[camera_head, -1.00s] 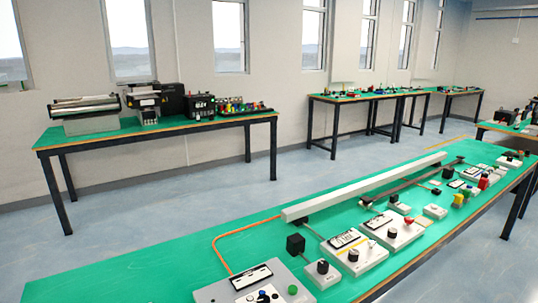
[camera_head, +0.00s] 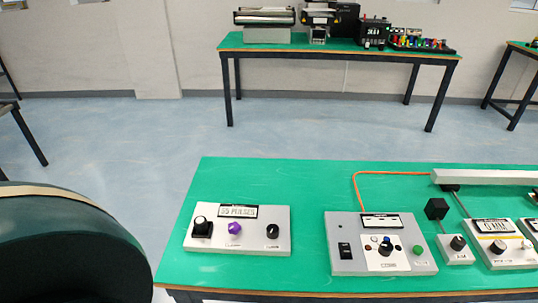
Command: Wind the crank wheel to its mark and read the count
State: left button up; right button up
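A pale grey panel (camera_head: 270,240) on the green bench has a small display (camera_head: 237,211) that seems to read "55 PULSES". A black crank-like control (camera_head: 201,227) with a light top sits at its left, a purple knob (camera_head: 235,228) in the middle and a black knob (camera_head: 272,231) at its right. I cannot tell for sure which control is the crank wheel, and no mark on it can be made out. Neither of my grippers is in view.
A dark rounded chair-like shape (camera_head: 60,245) fills the lower left. Bare green bench lies between panel and box.

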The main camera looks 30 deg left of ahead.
aim_at(272, 230)
jog(key=j+u, duration=0.15)
jog(key=u, duration=0.2)
jog(key=k+j+u, duration=0.1)
jog(key=u, duration=0.25)
jog(key=j+u, duration=0.35)
jog(key=l, duration=0.1)
